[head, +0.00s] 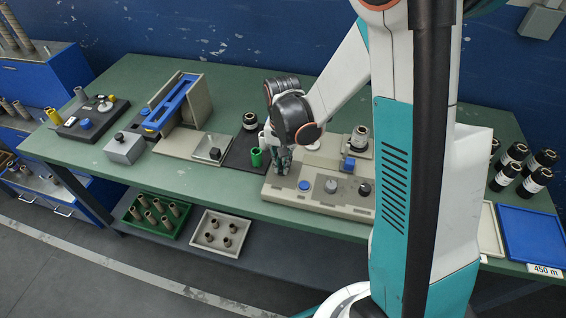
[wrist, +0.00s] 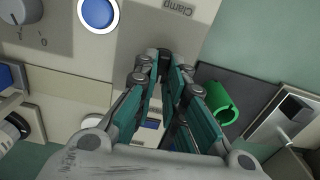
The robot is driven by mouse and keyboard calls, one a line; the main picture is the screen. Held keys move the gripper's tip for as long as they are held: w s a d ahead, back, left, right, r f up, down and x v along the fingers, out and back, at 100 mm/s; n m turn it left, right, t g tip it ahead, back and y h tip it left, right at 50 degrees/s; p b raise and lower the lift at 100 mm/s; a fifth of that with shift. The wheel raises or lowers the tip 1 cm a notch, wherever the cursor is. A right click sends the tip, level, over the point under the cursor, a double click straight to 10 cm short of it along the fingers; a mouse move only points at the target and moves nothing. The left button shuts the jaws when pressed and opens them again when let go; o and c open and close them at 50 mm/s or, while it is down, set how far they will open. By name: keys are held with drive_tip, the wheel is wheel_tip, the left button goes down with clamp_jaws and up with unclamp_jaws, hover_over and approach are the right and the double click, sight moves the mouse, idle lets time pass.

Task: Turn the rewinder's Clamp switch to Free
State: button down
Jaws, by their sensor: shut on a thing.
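The rewinder (head: 335,200) is a beige machine on the green table, with a row of controls along its front. The word Clamp (wrist: 177,8) shows upside down on its panel in the wrist view. My gripper (wrist: 163,58) points down at the panel just by this label, its fingers close together and shut on the Clamp switch. The switch itself is almost wholly hidden by the fingertips, so its position and the Free mark cannot be read. In the head view my gripper (head: 283,168) is over the left end of the rewinder.
A blue button (wrist: 98,12) and a grey knob marked 0 (wrist: 20,14) are beside the label. A green slotted sleeve (wrist: 222,102) stands close to the fingers on a dark mat (head: 238,160). Black rolls (head: 515,153) and a blue tray (head: 530,235) are at the right.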

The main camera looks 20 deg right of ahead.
drive_tip(key=n, duration=0.5)
drive_tip(key=shift+w+a+b, duration=0.1)
drive_tip(key=shift+a+b, duration=0.05)
drive_tip(key=shift+b, duration=0.15)
drive_tip(key=shift+n, duration=0.3)
drive_tip(key=c, duration=1.7)
unclamp_jaws()
drive_tip(key=shift+o, duration=0.2)
wheel_tip(320, 180, up, 12)
